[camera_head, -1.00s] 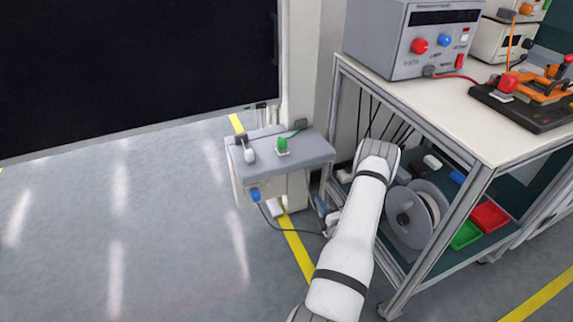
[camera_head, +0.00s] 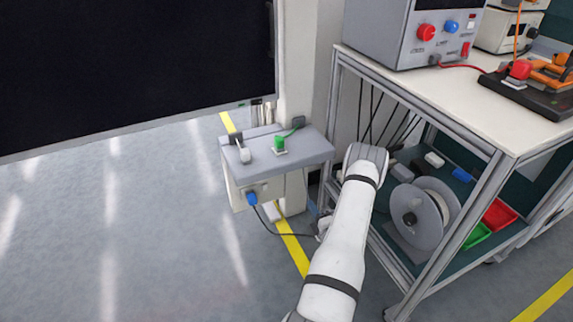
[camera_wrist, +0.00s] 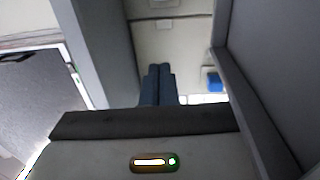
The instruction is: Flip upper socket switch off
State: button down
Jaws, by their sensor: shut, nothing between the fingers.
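My gripper (camera_wrist: 158,70) shows in the wrist view as two dark blue fingers pressed together, with nothing between them. They point at a pale panel (camera_wrist: 180,48) with small fittings (camera_wrist: 165,22) near its top. I cannot tell which fitting is the upper socket switch, or whether the fingers touch the panel. A blue piece (camera_wrist: 213,80) sits right of the fingers. In the head view, a grey-topped pedestal (camera_head: 305,152) has a blue plug (camera_head: 252,198) on its front. My gripper is not clearly visible there; my arm's wrist is beside the trolley frame.
The trolley (camera_head: 490,140) stands right, with a grey instrument (camera_head: 400,35) on top and a cable spool (camera_head: 425,215) below. A green button (camera_head: 280,145) and white lever (camera_head: 244,154) are on the pedestal. A black cable hangs from the blue plug. Floor at left is clear.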

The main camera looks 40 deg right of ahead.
jog(key=b+x, duration=0.6)
jog(key=x, duration=1.7)
jog(key=shift+w+b, duration=0.3)
jog(key=shift+b, duration=0.1)
jog(key=shift+d, duration=0.1)
